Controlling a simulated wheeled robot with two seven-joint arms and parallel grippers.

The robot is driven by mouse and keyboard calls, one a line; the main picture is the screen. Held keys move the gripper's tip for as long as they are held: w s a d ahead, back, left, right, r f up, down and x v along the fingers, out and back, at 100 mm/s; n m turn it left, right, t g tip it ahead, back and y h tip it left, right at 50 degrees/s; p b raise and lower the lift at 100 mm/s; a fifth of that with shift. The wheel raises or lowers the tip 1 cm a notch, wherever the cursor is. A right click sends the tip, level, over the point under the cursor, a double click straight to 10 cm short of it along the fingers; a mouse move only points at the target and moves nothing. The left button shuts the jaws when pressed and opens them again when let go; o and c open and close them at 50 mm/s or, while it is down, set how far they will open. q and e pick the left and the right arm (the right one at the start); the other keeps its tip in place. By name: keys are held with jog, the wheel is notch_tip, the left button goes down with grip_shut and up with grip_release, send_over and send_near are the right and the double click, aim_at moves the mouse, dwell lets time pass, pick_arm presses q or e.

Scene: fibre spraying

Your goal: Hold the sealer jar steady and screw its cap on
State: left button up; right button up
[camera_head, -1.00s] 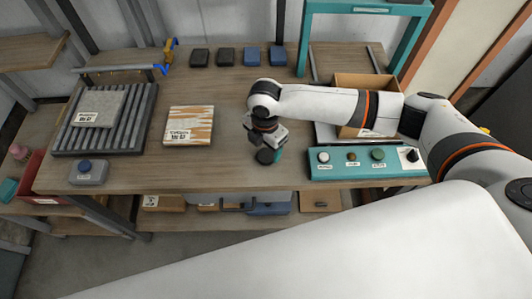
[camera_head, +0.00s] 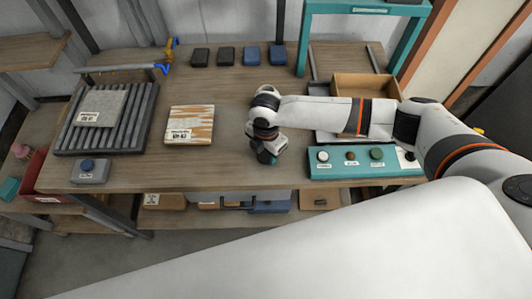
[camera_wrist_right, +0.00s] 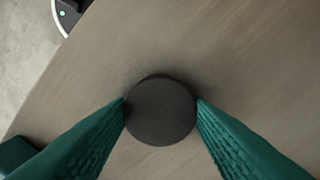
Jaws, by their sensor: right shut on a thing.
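My right gripper (camera_head: 267,154) points down over the worktable near its front edge, left of the teal button panel. In the right wrist view its two teal fingers touch opposite sides of a dark round cap (camera_wrist_right: 160,108), shut on it. Only the flat top and a little of the side of the cap show. The jar body is hidden below it, so I cannot tell how far the cap is seated. My left gripper is not in view.
The teal button panel (camera_head: 367,166) lies close on the right, with an open cardboard box (camera_head: 366,84) behind it. The table (camera_head: 225,170) between is clear.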

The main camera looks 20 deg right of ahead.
aim_at(266, 154)
notch_tip(266, 154, up, 10)
jog(key=b, duration=0.1)
jog(key=shift+b, duration=0.35)
